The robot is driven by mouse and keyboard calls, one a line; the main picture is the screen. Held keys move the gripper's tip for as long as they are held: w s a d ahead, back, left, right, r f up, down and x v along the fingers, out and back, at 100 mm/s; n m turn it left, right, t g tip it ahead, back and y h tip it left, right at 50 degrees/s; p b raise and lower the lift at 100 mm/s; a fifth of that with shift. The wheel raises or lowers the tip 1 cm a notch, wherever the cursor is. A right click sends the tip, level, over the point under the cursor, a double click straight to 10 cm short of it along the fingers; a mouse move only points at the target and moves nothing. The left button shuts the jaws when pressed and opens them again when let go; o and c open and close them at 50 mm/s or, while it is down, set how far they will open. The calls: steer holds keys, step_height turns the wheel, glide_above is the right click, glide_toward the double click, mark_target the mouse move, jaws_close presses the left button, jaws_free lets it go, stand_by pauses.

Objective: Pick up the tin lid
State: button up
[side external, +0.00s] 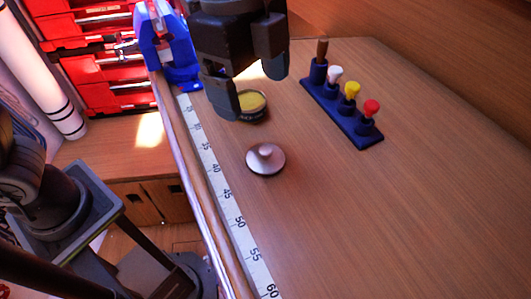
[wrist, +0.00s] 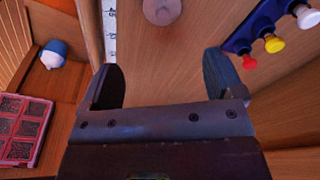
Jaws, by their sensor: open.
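The tin lid (side external: 265,158), a round metallic disc with a centre knob, lies flat on the wooden bench near the ruler strip. It also shows at the top edge of the wrist view (wrist: 162,10), partly cut off. My gripper (side external: 249,92) is open and empty above the bench, over the tin's area and apart from the lid. In the wrist view my gripper's two fingers (wrist: 165,68) are spread wide, with bare wood between them.
A blue vise (side external: 168,45) is at the back left. A ruler strip (side external: 224,191) runs along the left edge. The bench right of the lid is clear.

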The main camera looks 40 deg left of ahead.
glide_above(265, 149)
steer(key=f, duration=0.6)
steer(key=shift+s+a+f, duration=0.3)
steer(key=shift+a+f, duration=0.05)
steer(key=shift+f, duration=0.05)
steer(key=shift+w+d+f, duration=0.15)
steer(key=shift+d+f, duration=0.05)
steer(key=shift+f, duration=1.2)
steer(key=shift+w+d+f, duration=0.1)
steer(key=shift+d+f, duration=0.05)
steer(key=shift+f, duration=1.2)
steer(key=c, duration=0.9)
